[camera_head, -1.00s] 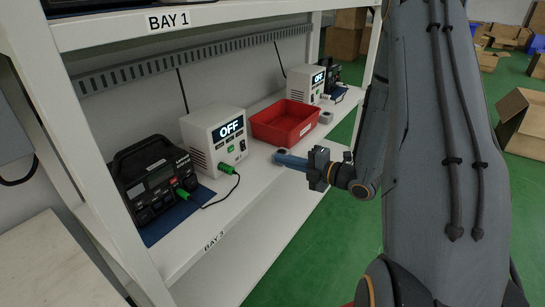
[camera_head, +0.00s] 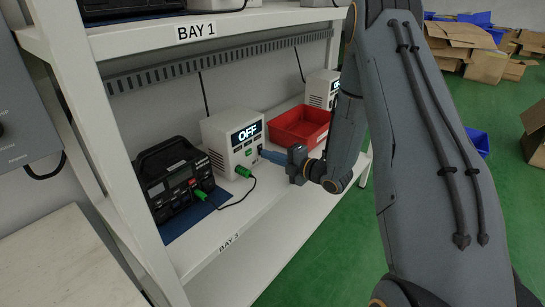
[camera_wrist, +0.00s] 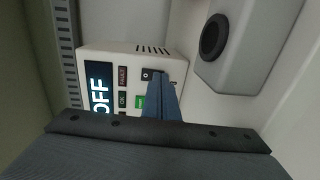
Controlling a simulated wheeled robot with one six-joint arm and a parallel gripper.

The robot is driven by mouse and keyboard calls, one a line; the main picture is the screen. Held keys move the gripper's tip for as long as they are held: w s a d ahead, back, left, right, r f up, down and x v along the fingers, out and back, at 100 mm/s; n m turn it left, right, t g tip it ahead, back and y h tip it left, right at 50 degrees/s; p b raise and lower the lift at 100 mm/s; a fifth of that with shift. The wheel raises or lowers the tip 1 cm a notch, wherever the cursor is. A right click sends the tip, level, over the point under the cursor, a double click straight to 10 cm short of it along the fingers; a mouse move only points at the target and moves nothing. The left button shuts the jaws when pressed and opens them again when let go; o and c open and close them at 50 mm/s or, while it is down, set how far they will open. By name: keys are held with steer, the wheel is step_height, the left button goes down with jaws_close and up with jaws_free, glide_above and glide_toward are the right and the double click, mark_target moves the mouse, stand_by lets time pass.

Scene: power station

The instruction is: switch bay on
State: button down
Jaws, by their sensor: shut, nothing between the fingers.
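A white power unit (camera_head: 225,146) with a lit OFF display (camera_head: 248,132) stands on the shelf marked BAY 3 (camera_head: 229,243). A green plug (camera_head: 246,171) sits low on its front. My gripper (camera_head: 268,155) is shut and empty, its blue-grey fingertips at the right side of the unit's front. In the wrist view, the unit's face shows the OFF display (camera_wrist: 100,90), FAULT and OK marks, a green patch (camera_wrist: 140,101) and a dark switch (camera_wrist: 148,74). My fingertips (camera_wrist: 158,82) overlap part of the switch. I cannot tell whether they touch it.
A black device (camera_head: 175,185) on a blue mat stands left of the unit. A cable runs between them. A red tray (camera_head: 300,126) and another white unit (camera_head: 321,88) stand to the right. A light grey block (camera_wrist: 222,45) with a dark round part is close beside my gripper.

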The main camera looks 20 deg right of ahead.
steer(key=shift+w+f, duration=0.1)
steer(key=shift+w, duration=0.05)
stand_by(0.4)
steer(key=f+b+v, duration=0.1)
steer(key=f+v, duration=0.2)
steer(key=v, duration=1)
steer(key=shift+s+d, duration=0.3)
steer(key=shift+s, duration=0.15)
steer(key=shift+f, duration=0.1)
